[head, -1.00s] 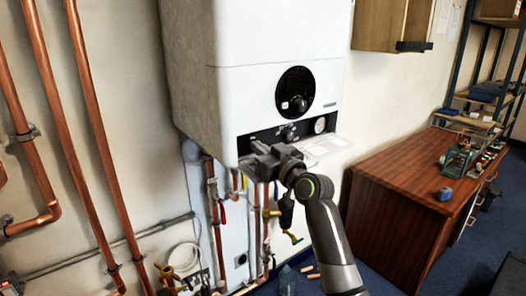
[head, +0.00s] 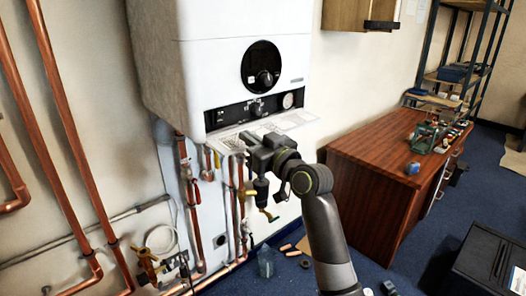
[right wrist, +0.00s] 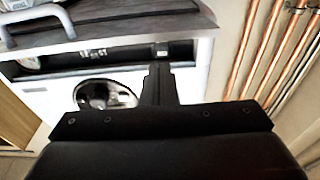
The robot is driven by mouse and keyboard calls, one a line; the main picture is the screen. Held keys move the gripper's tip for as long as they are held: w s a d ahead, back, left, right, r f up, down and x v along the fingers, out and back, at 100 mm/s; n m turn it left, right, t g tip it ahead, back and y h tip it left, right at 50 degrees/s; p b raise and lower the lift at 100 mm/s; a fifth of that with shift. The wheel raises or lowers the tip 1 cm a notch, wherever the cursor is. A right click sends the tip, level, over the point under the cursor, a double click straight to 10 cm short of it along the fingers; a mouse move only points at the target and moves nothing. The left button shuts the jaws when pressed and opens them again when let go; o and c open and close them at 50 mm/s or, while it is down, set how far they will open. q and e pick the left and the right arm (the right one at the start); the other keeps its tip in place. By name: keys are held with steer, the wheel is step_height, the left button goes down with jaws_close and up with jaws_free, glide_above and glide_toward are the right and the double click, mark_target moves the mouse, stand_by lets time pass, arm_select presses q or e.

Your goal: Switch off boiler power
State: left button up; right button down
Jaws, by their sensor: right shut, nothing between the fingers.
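The white boiler (head: 215,60) hangs on the wall with a large round black dial (head: 262,65) on its front. Below it is a black control strip (head: 236,112) with a small knob (head: 257,108) and a round gauge (head: 288,100). A pale flap (head: 290,123) hangs open under the strip. My right gripper (head: 246,141) is shut and empty, in front of the flap and below the strip. Its shut fingers (right wrist: 158,70) also show in the right wrist view, where the boiler front appears upside down. I cannot tell which control is the power switch. My left gripper is not in view.
Copper pipes (head: 60,130) run up the wall at left. Pipes and valves (head: 208,175) hang below the boiler. A wooden desk (head: 375,165) stands at right with small items on it. A black box (head: 485,255) stands on the blue floor.

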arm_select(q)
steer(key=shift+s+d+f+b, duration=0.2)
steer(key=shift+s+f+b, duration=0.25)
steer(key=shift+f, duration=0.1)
arm_select(e)
steer(key=v, duration=0.5)
steer(key=shift+r, duration=0.1)
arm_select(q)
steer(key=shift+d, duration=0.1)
